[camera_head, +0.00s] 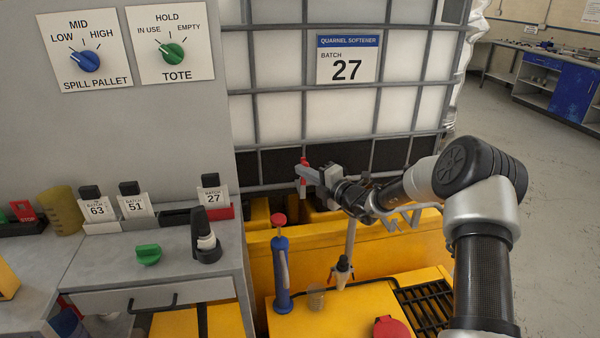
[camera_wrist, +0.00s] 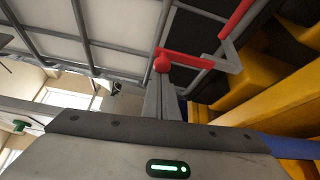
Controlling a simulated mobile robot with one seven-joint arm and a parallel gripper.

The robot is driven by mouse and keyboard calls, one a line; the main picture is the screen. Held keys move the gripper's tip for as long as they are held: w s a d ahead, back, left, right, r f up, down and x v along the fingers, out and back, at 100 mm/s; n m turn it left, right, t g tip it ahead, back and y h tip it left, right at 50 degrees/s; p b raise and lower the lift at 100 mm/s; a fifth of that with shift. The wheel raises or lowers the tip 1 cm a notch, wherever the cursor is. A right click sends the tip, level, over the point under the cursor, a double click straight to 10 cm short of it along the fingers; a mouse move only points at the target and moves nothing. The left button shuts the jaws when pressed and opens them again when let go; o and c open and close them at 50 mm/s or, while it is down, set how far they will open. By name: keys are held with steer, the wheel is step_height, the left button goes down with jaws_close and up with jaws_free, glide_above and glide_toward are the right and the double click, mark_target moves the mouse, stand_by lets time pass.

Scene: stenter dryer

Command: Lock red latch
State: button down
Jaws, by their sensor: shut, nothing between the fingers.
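The red latch (camera_head: 304,161) is at the lower front of the caged white tank, just beyond my gripper (camera_head: 309,178) in the head view. In the wrist view the latch (camera_wrist: 195,60) shows as a red bar with a round red knob at its left end. My gripper (camera_wrist: 162,84) is shut and empty. Its fingertips point at the knob and overlap it in the picture; I cannot tell whether they touch. A grey bent bracket and a second red bar (camera_wrist: 236,19) lie to the right of the latch. My gripper partly hides the latch in the head view.
The tank's grey cage (camera_head: 347,133) stands behind my gripper, above a yellow spill pallet (camera_head: 350,253). A blue pump with a red top (camera_head: 282,274) stands in front. A grey cabinet with tagged holders and knobs is at left. Open floor lies at right.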

steer(key=w+d+f+m+t+h+b, duration=0.1)
steer(key=d+f+m+t+b, duration=0.25)
steer(key=m, duration=0.45)
steer(key=w+d+f+m+t+b, duration=0.15)
steer(key=d+m+t, duration=0.3)
steer(key=m, duration=0.45)
step_height(320, 180, up, 4)
steer(key=s+a+r+p, duration=0.1)
steer(key=s+p, duration=0.1)
steer(key=p, duration=0.2)
steer(key=v, duration=1)
steer(key=shift+a+f, duration=0.2)
steer(key=shift+f, duration=0.1)
